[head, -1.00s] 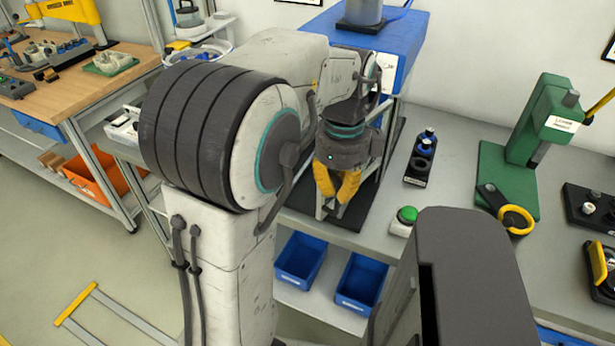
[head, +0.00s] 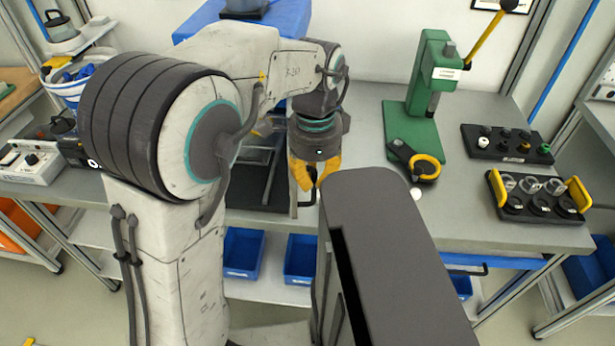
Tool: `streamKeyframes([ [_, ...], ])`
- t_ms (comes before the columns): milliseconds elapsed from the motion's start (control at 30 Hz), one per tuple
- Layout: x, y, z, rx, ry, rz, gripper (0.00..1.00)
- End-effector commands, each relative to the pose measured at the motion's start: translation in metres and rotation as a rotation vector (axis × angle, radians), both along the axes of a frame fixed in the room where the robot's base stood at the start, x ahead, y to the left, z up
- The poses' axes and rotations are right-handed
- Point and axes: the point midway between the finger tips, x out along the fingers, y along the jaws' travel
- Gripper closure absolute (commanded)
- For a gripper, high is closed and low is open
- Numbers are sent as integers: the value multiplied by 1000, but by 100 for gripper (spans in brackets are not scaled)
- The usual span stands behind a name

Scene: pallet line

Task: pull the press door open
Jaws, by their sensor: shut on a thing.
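The press (head: 297,27) is the blue-topped machine at the back, left of centre, largely hidden behind my arm. Its door shows only in part, as a pale upright edge (head: 294,197) beside my gripper, standing out at the front of the press. My gripper (head: 315,186), with yellow fingers, points down at this edge and is shut on the door's handle. The handle itself is hidden between the fingers. Left of the door edge, the dark base and pale bars of the press (head: 262,180) show. How wide the door stands open is hard to tell.
A green hand press (head: 430,75) with a yellow lever stands to the right, a yellow-ringed tool (head: 418,165) before it. Two black racks (head: 540,200) lie further right. Blue bins (head: 243,253) sit on the shelf below. My grey body covers the front middle.

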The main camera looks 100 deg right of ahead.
Motion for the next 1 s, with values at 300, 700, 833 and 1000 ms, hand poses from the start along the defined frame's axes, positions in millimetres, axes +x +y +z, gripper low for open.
streamKeyframes([
  [300,0,1,-1,4,-2,-1,100],
  [700,0,0,0,1,0,0,64],
  [833,0,0,0,0,0,0,64],
  [1000,0,-1,9,-2,1,0,64],
])
